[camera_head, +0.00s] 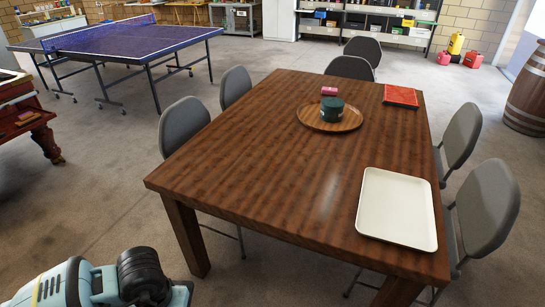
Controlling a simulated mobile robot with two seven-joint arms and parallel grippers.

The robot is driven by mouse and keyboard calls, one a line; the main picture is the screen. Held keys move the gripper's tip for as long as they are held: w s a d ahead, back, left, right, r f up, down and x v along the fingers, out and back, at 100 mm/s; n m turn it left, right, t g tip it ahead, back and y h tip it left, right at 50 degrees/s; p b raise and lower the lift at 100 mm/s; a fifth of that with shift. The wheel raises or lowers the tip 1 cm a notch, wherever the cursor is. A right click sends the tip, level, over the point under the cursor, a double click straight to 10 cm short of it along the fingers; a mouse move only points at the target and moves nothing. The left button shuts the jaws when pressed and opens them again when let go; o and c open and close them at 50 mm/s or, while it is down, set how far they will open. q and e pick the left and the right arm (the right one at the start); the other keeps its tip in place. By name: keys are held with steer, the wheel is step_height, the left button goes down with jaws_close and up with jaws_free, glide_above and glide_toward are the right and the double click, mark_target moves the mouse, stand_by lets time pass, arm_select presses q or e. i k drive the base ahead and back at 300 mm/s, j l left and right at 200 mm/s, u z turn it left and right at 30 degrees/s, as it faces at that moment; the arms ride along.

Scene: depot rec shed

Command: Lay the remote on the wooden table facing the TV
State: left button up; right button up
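The wooden table (255,150) stands in the middle of the head view, with a dark brown striped top. I see no remote and no TV in this view. Part of my own arm shows at the lower left, but neither gripper is in the picture.
On the table are a white tray (398,212), a round wooden tray (311,121) bearing a dark green tin (332,110), a pink item (329,91) and a red book (401,96). Grey chairs (183,124) surround it. The table's near-left top is bare. A ping-pong table (130,42) stands behind left.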

mark_target(295, 206)
steer(key=i+l, duration=0.3)
steer(key=l, duration=0.2)
steer(key=i+l+z, duration=0.15)
steer(key=i+l, duration=0.15)
steer(key=l, duration=0.2)
